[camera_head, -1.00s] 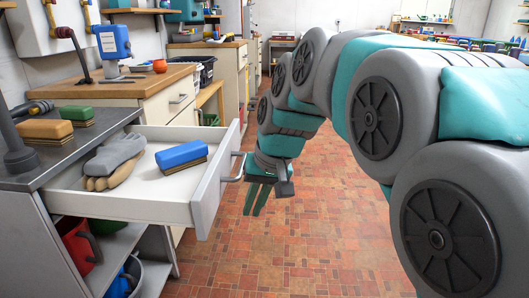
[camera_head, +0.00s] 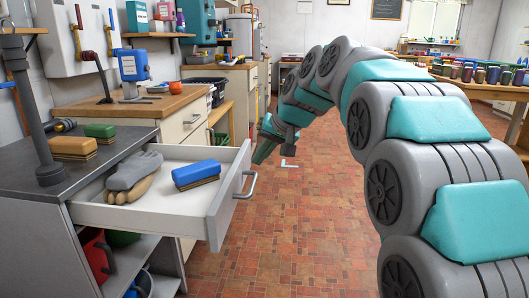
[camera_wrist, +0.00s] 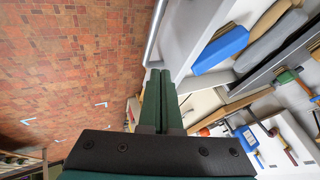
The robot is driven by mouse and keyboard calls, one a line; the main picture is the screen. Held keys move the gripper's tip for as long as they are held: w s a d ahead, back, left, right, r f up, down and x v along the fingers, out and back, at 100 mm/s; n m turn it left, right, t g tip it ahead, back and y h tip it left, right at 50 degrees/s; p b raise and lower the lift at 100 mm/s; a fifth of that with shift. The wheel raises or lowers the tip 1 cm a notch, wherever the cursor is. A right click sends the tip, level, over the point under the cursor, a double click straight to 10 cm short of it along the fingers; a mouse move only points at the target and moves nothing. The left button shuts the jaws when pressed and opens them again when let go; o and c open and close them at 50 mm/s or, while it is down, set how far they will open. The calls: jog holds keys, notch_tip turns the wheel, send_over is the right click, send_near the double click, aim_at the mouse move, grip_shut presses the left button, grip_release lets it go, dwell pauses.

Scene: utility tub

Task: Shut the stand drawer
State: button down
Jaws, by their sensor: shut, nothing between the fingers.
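The stand drawer (camera_head: 150,216) is pulled out from the grey-topped stand (camera_head: 85,165) at the left of the head view. Inside lie grey and tan gloves (camera_head: 132,177) and a blue brush (camera_head: 196,174). My gripper (camera_head: 262,152) is to the right of the drawer and appears just beyond its front, fingers angled down and left. The dark green fingers are shut and empty. In the wrist view the fingertips (camera_wrist: 159,76) appear close to the drawer front; contact cannot be told.
Yellow (camera_head: 74,147) and green (camera_head: 100,131) brushes lie on the stand top beside a dark post. A wooden-topped cabinet (camera_head: 130,108) stands behind the stand. Open brick floor (camera_head: 310,215) lies right of the drawer. A table with several cups (camera_head: 480,80) is at far right.

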aim_at(242, 179)
jog(key=x, duration=0.6)
jog(key=shift+w+a+f, duration=0.1)
jog(key=shift+a+f, duration=0.05)
jog(key=shift+f, duration=0.05)
